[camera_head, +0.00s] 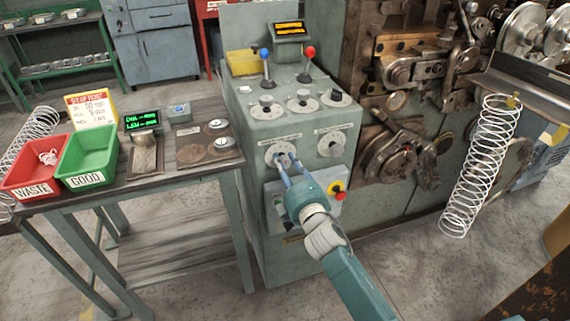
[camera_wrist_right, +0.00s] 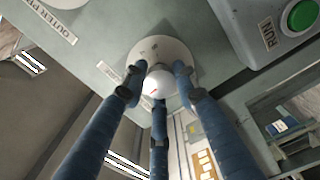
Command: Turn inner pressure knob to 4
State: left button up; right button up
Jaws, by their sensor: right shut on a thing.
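The console's front face has two round dials with knobs. The left one (camera_head: 271,156) has my right gripper (camera_head: 284,160) on it. In the right wrist view, its pale knob (camera_wrist_right: 158,84) with a small red mark sits between my three blue fingers, which are closed around it, in front of a white dial plate (camera_wrist_right: 155,48). The number it points at cannot be read. The other dial (camera_head: 331,144) is to the right; a label starting "OUTER" (camera_wrist_right: 50,25) shows near it in the wrist view. My left gripper is not in view.
Below the dials is a button box (camera_head: 327,208) with a red and yellow stop button (camera_head: 338,190); a green RUN button (camera_wrist_right: 301,16) shows in the wrist view. Above are levers and several more knobs (camera_head: 303,100). A side table (camera_head: 110,195) stands left, the coiler with a spring (camera_head: 480,165) right.

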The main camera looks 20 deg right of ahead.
jog(key=shift+d, duration=0.15)
jog(key=o, duration=1.1)
jog(key=shift+o, duration=0.2)
jog(key=s, duration=1.2)
jog(key=shift+d, duration=0.25)
jog(key=shift+f, duration=0.1)
